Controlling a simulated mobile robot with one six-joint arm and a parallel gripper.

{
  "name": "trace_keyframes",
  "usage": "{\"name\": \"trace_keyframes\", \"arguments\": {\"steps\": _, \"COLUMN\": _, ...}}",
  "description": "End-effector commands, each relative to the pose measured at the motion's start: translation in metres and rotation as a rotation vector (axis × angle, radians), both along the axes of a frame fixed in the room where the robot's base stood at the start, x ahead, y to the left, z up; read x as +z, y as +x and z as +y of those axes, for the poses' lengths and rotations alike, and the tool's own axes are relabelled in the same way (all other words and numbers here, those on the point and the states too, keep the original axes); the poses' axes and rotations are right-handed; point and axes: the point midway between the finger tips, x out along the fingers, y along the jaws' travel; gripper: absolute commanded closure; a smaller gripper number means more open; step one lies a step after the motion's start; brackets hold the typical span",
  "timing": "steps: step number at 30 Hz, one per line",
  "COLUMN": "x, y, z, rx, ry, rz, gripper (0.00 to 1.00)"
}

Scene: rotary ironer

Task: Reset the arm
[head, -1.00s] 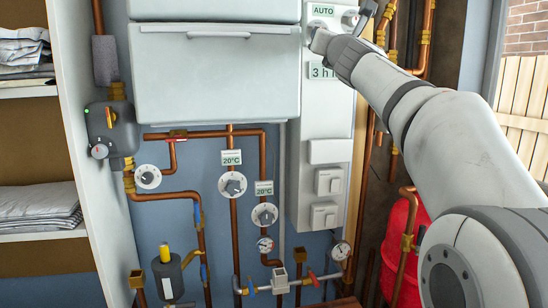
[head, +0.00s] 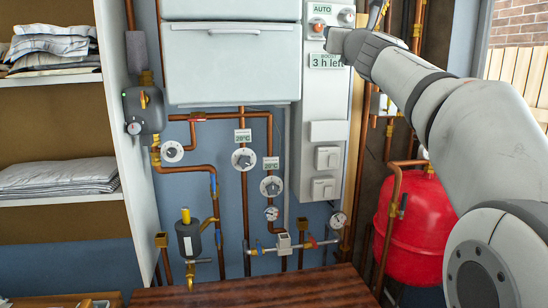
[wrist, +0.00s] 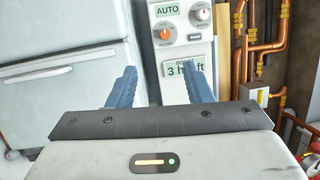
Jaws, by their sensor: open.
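My arm reaches in from the right in the head view, and its end is raised near the top of the white control panel (head: 322,100). In the wrist view my gripper (wrist: 158,88) is open, its two blue fingers apart with nothing between them. The panel lies beyond the fingers. I cannot see the fingertips clearly in the head view.
A white cabinet (head: 232,65) hangs left of the panel. Copper pipes with dials (head: 243,159) run below it. A red tank (head: 415,225) stands at right, a shelf with folded linen (head: 60,176) at left. A wooden top (head: 255,291) lies at the bottom.

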Motion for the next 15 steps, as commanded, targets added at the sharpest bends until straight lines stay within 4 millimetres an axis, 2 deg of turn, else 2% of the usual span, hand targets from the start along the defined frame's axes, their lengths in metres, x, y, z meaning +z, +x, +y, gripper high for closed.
{"name": "trace_keyframes", "arguments": {"steps": 5, "x": -0.026, "y": -0.010, "z": 0.021, "rx": 0.010, "ry": -0.235, "rz": 0.025, "gripper": 0.54}}
{"name": "trace_keyframes", "arguments": {"steps": 10, "x": -0.064, "y": -0.023, "z": 0.038, "rx": 0.031, "ry": -0.525, "rz": 0.055, "gripper": 0.54}}
{"name": "trace_keyframes", "arguments": {"steps": 14, "x": -0.112, "y": -0.042, "z": 0.054, "rx": 0.079, "ry": -0.835, "rz": 0.086, "gripper": 0.54}}
{"name": "trace_keyframes", "arguments": {"steps": 15, "x": -0.133, "y": -0.051, "z": 0.059, "rx": 0.106, "ry": -0.955, "rz": 0.096, "gripper": 0.54}}
